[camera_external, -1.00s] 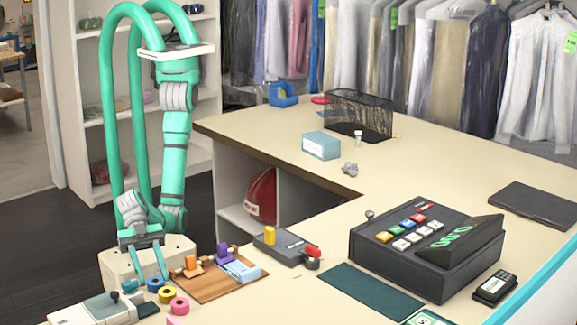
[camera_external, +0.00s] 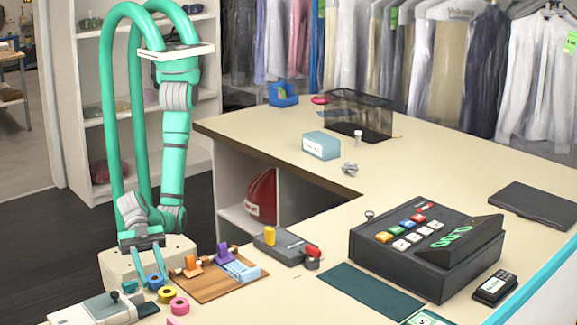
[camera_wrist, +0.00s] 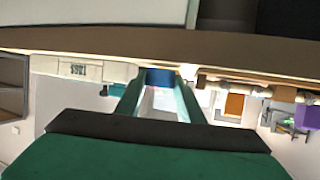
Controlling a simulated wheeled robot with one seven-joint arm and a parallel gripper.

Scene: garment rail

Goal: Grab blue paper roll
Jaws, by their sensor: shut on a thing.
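The blue paper roll (camera_external: 155,282) is at the near left end of the counter, close to a yellow roll (camera_external: 167,294) and a pink roll (camera_external: 180,305). My gripper (camera_external: 153,277) points down at it, with its two green fingers shut on the blue roll. In the wrist view the blue roll (camera_wrist: 160,76) shows between the fingertips of my gripper (camera_wrist: 159,84). The fingers partly cover it. I cannot tell whether it still touches the counter.
A wooden board (camera_external: 215,280) with orange, purple and light blue pieces lies to the right of the rolls. A grey-white device (camera_external: 107,308) lies to the left. A dark cash register (camera_external: 425,250) stands further right.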

